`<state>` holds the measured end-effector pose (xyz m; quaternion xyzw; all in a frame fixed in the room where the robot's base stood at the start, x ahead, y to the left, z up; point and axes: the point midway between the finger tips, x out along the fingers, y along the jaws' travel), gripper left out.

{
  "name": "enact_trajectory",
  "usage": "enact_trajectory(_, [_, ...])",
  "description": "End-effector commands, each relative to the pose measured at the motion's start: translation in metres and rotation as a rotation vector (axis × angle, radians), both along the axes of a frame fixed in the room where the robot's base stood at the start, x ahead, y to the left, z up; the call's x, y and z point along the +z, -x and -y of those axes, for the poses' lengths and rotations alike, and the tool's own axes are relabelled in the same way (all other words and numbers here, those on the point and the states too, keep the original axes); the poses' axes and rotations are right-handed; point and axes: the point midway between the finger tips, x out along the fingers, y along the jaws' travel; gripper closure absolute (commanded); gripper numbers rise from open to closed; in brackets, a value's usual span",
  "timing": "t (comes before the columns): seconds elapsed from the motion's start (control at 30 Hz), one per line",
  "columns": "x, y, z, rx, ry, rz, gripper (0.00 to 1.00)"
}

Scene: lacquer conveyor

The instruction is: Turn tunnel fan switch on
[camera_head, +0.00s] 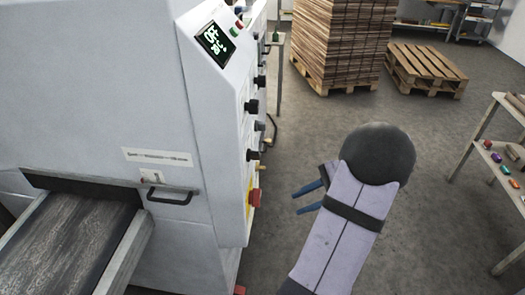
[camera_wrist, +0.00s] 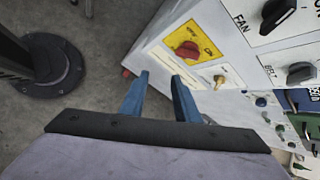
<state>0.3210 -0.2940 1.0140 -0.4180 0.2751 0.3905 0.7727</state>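The fan switch is up and to the right of the fingertips, not touched. In the head view my gripper (camera_head: 298,203) hangs to the right of the machine's control panel (camera_head: 243,130), with a gap between. Several black knobs line that panel edge-on; I cannot tell there which is the fan switch.
A red rotary switch (camera_wrist: 188,50) on a yellow plate and a brass-coloured key-like part (camera_wrist: 219,80) lie nearer the fingers. A second black knob (camera_wrist: 301,72) sits below the fan switch. Right of the arm stands a shelf (camera_head: 490,146); the floor between is clear.

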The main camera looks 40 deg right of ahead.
Motion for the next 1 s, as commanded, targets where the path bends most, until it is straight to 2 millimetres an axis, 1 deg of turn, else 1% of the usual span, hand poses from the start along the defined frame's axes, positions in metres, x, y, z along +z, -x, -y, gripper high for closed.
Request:
enact_trajectory(0.03, [0.020,-0.017,0.007,-0.031,-0.027,0.062,0.71])
enact_trajectory(0.07, [0.034,-0.027,0.010,-0.049,-0.047,0.101,0.71])
enact_trajectory(0.1, [0.053,-0.039,0.013,-0.071,-0.079,0.156,0.71])
enact_trajectory(0.17, [0.082,-0.055,0.014,-0.093,-0.136,0.235,0.71])
enact_trajectory(0.2, [0.099,-0.064,0.012,-0.103,-0.180,0.285,0.71])
enact_trajectory(0.3, [0.127,-0.072,0.001,-0.113,-0.292,0.356,0.71])
enact_trajectory(0.33, [0.133,-0.073,-0.002,-0.112,-0.318,0.366,0.71])
enact_trajectory(0.47, [0.142,-0.070,-0.013,-0.099,-0.385,0.364,0.71])
enact_trajectory(0.67, [0.141,-0.072,-0.014,-0.107,-0.396,0.354,0.71])
enact_trajectory(0.87, [0.137,-0.085,-0.023,-0.105,-0.396,0.353,0.71])
enact_trajectory(1.0, [0.131,-0.099,-0.033,-0.104,-0.396,0.352,0.71])
